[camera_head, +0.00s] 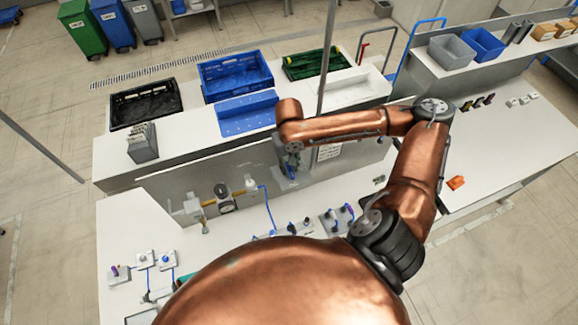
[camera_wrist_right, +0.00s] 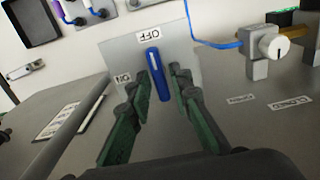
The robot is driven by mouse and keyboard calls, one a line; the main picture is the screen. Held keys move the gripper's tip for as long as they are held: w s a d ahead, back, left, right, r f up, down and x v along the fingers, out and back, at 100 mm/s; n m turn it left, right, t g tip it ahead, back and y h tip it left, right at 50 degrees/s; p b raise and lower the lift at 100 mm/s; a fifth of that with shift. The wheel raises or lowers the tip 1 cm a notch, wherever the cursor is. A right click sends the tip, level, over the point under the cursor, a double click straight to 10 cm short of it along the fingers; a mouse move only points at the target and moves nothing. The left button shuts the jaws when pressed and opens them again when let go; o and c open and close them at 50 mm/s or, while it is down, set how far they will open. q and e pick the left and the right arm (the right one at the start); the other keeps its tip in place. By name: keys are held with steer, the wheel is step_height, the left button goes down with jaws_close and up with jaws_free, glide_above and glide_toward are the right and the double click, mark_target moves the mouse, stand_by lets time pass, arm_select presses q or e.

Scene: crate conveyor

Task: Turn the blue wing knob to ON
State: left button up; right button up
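The blue wing knob (camera_wrist_right: 158,74) sits on a light grey plate (camera_wrist_right: 118,50) in the right wrist view. Its pale stripe points toward the OFF label (camera_wrist_right: 150,36) above it. The ON label (camera_wrist_right: 122,79) is to its left. My right gripper (camera_wrist_right: 160,72) is open, with one finger on each side of the knob. A gap shows at the right finger; whether the left finger touches the knob I cannot tell. In the head view my right gripper (camera_head: 290,160) is small at the upright grey panel, and the knob is mostly hidden there. My left gripper is not in view.
A gauge and valve (camera_head: 224,198) are on the panel left of my right gripper. A white knob (camera_wrist_right: 272,46) with a blue cable is to the right in the wrist view. Crates, including a blue crate (camera_head: 236,88), stand on the ledge behind the panel.

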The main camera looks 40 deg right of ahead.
steer(key=shift+s, duration=0.15)
jaws_close()
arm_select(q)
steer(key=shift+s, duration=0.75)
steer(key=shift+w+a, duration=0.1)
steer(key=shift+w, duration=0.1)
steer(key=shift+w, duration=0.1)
arm_select(e)
steer(key=shift+r, duration=0.1)
